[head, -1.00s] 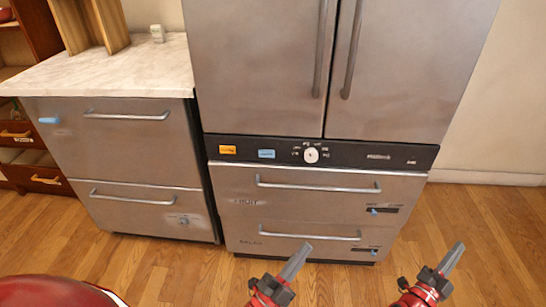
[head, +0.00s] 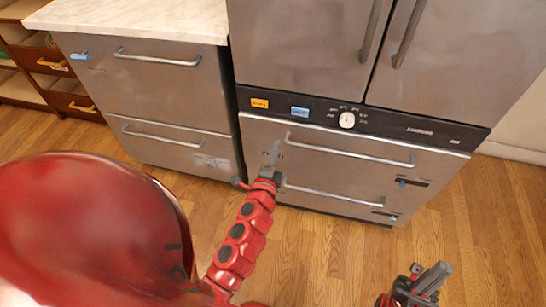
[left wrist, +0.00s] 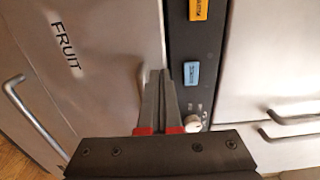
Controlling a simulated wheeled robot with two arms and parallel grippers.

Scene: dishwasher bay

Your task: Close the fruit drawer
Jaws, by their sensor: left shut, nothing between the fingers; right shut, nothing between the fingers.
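The fruit drawer (head: 345,172) is the upper steel drawer under the fridge's black control panel. It has a long bar handle (head: 350,150). The front looks nearly flush with the panel; I cannot tell whether a small gap remains. My left gripper (head: 272,150) is shut and empty, in front of the drawer's left part. Its fingertips (left wrist: 160,75) point at the drawer's edge by the panel; contact is unclear. My right gripper (head: 436,272) is shut and empty, low at the right.
The control panel (head: 390,122) has a white dial and orange and blue labels. A second drawer (head: 330,202) lies below the fruit drawer. A steel dishwasher-like cabinet (head: 150,90) with a pale top stands at the left. Wooden floor (head: 480,220) is open at the right.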

